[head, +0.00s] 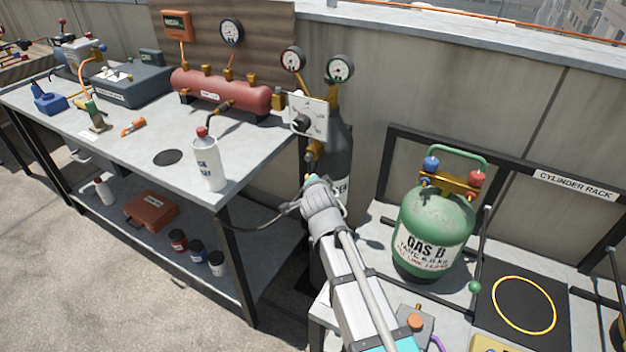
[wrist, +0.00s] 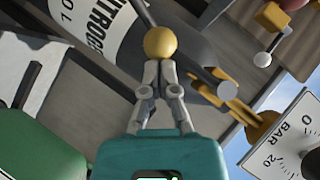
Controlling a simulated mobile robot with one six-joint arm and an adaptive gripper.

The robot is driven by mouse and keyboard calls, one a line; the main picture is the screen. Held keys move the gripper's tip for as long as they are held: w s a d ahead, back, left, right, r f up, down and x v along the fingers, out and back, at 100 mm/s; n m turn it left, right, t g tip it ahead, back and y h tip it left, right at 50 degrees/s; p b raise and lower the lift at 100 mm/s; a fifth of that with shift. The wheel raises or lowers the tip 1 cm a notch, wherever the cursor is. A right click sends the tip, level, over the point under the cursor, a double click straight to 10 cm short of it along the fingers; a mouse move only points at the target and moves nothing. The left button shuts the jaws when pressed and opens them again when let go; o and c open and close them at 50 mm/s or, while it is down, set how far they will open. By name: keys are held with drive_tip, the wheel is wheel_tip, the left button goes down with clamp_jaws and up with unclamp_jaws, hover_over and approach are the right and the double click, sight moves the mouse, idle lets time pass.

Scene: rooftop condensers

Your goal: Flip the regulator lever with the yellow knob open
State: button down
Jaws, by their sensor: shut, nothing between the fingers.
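The yellow ball knob (wrist: 160,42) is in the upper middle of the wrist view, on a dark lever rod (wrist: 144,12). My gripper (wrist: 158,70) is shut and empty, its fingertips right at the near side of the knob; I cannot tell whether they touch. The dark nitrogen cylinder (wrist: 100,40) lies behind. The regulator's white scale plate (wrist: 294,145), marked BAR, is at lower right. In the head view the plate (head: 309,112) sits in front of the grey cylinder (head: 336,150); my arm hides most of the gripper and lever.
In the head view, a workbench (head: 110,120) with a red tank (head: 220,92) and white bottle (head: 207,162) stands left. A green GAS B cylinder (head: 433,225) stands right, near the rack.

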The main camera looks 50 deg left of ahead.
idle(0.3)
drive_tip(key=p+v, duration=0.3)
drive_tip(key=v, duration=0.7)
drive_tip(key=shift+p, duration=0.3)
